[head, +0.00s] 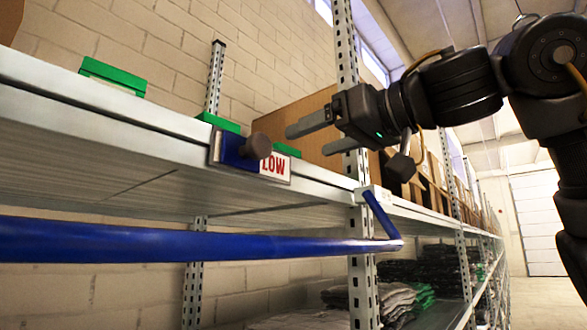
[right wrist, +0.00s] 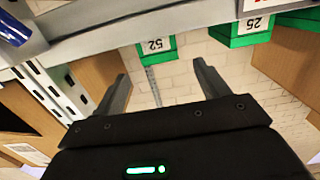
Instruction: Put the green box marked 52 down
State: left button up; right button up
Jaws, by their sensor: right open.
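The green box marked 52 (right wrist: 156,46) stands on the shelf, its white label facing me in the right wrist view, which is upside down. In the head view, a low green piece just behind the LOW sign (head: 287,150) appears to be this box, mostly hidden by the shelf edge. My right gripper (head: 322,133) is open and empty in front of the shelf. In the right wrist view its two fingers (right wrist: 163,82) are apart, with box 52 beyond the gap between their tips and no visible contact. My left gripper is not in view.
A green box marked 25 (right wrist: 248,30) stands beside it. Another green box (head: 112,76) is farther left. A blue rail (head: 200,240) runs before the shelf (head: 80,110). A steel upright (head: 348,60) and cardboard boxes (head: 300,122) stand close to my right gripper. The LOW sign (head: 275,167) hangs on the shelf edge.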

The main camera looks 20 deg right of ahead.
jog(key=v, duration=0.2)
jog(key=shift+s+d+b, duration=0.2)
jog(key=shift+b, duration=0.2)
dwell(0.3)
